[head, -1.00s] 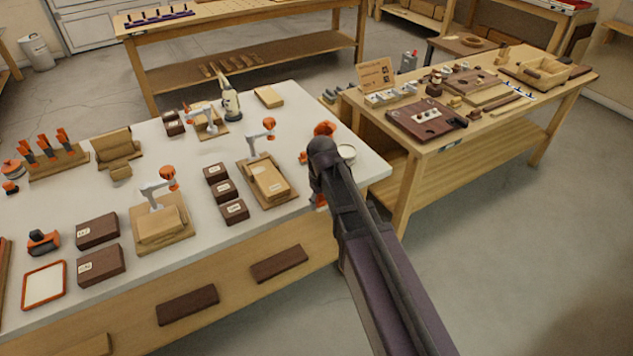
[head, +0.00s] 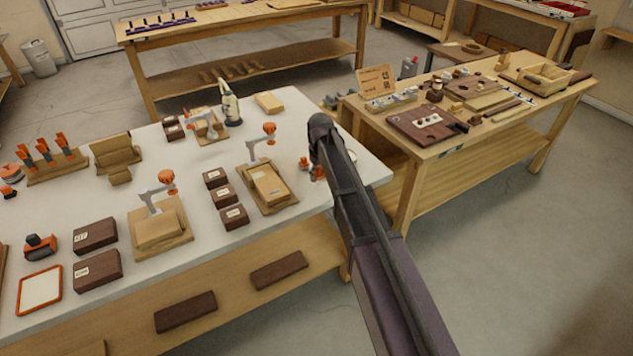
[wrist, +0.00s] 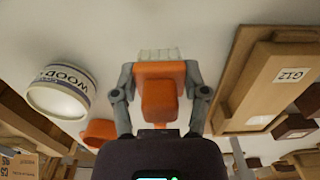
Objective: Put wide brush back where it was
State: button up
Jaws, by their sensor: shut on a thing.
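The wide brush (wrist: 160,85) has an orange body and a pale bristle edge. It is between the two fingers of my gripper (wrist: 159,80), which is shut on it in the wrist view. In the head view my arm hides the gripper and most or all of the brush. A white tub (wrist: 58,92) with "WOOD" lettering is left of the gripper in the wrist view, apart from it. Its rim (head: 352,155) shows just right of my arm in the head view. Whether the brush touches the bench top cannot be told.
A small orange piece (wrist: 98,133) lies near the tub. A wooden board labelled G12 (wrist: 270,85) is right of the gripper in the wrist view. Clamp stands (head: 160,225) and dark boxes (head: 97,270) fill the white bench (head: 300,105). Another workbench (head: 420,165) adjoins at right.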

aim_at(320, 187)
jog(key=shift+w, duration=0.55)
jog(key=shift+f, duration=0.2)
jog(key=shift+f+b, duration=1.6)
jog(key=shift+b, duration=0.2)
jog(key=shift+f, duration=0.15)
jog(key=o, duration=1)
notch_tip(320, 187, up, 12)
jog(key=p, duration=1.2)
